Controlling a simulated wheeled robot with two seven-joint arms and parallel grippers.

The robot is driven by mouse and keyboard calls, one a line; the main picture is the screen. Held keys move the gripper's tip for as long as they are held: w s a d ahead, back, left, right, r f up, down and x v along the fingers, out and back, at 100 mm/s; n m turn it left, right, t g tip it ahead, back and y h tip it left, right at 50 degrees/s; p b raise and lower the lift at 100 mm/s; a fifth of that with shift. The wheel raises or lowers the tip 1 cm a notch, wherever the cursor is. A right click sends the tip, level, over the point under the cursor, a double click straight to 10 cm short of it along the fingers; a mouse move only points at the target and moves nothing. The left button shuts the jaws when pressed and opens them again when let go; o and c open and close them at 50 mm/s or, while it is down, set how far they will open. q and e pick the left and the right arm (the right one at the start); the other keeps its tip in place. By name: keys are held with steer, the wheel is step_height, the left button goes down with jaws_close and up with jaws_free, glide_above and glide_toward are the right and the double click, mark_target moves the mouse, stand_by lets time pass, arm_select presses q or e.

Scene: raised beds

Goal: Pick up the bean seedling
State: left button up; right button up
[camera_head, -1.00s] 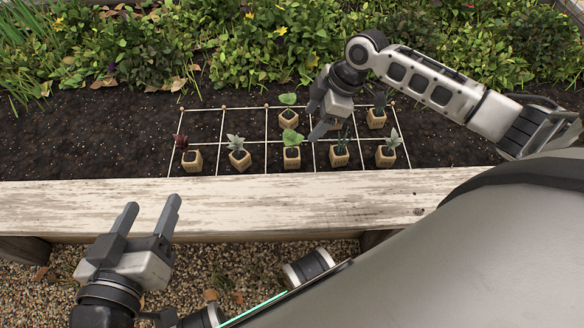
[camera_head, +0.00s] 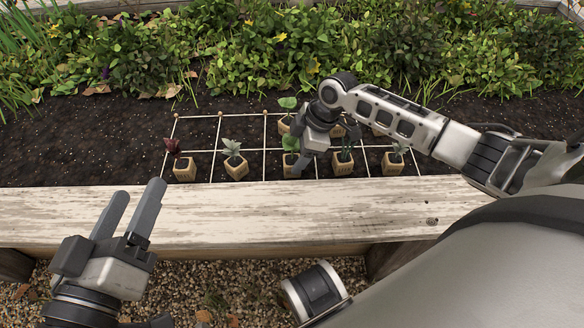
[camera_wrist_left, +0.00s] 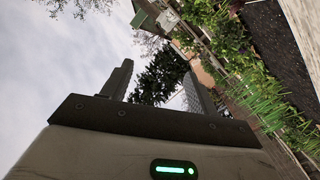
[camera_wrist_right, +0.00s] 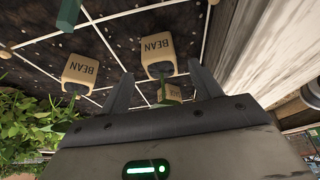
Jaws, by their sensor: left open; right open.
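Two tan pots labelled BEAN show in the right wrist view: one (camera_wrist_right: 157,52) just beyond and between the fingertips, the other (camera_wrist_right: 80,68) further left. In the head view, broad-leaved green seedlings stand in a front-row pot (camera_head: 292,167) and a back-row pot (camera_head: 287,121); these look like the bean seedlings, though their labels are too small to read there. My left gripper (camera_head: 133,212) is open and empty, in front of the plank.
Other potted seedlings stand close by: dark red (camera_head: 184,168), pale (camera_head: 236,166), narrow-leaved (camera_head: 342,162) and greyish (camera_head: 393,163). A white string grid (camera_head: 218,133) crosses the soil. The wooden plank (camera_head: 240,212) edges the bed; leafy plants (camera_head: 200,50) fill the back.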

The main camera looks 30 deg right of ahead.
mark_target(292, 160)
steer(key=b+x, duration=0.1)
steer(key=x, duration=0.2)
steer(key=shift+f, duration=0.2)
steer(key=shift+a, duration=0.1)
steer(key=c, duration=1.1)
arm_select(q)
steer(key=r+t, duration=0.1)
steer(key=w+r+m, duration=0.1)
steer(key=w+r+m+t+h, duration=0.1)
steer(key=shift+a+r+t, duration=0.3)
steer(key=shift+a, duration=0.1)
steer(key=shift+r, duration=0.1)
arm_select(e)
steer(key=shift+r, duration=0.15)
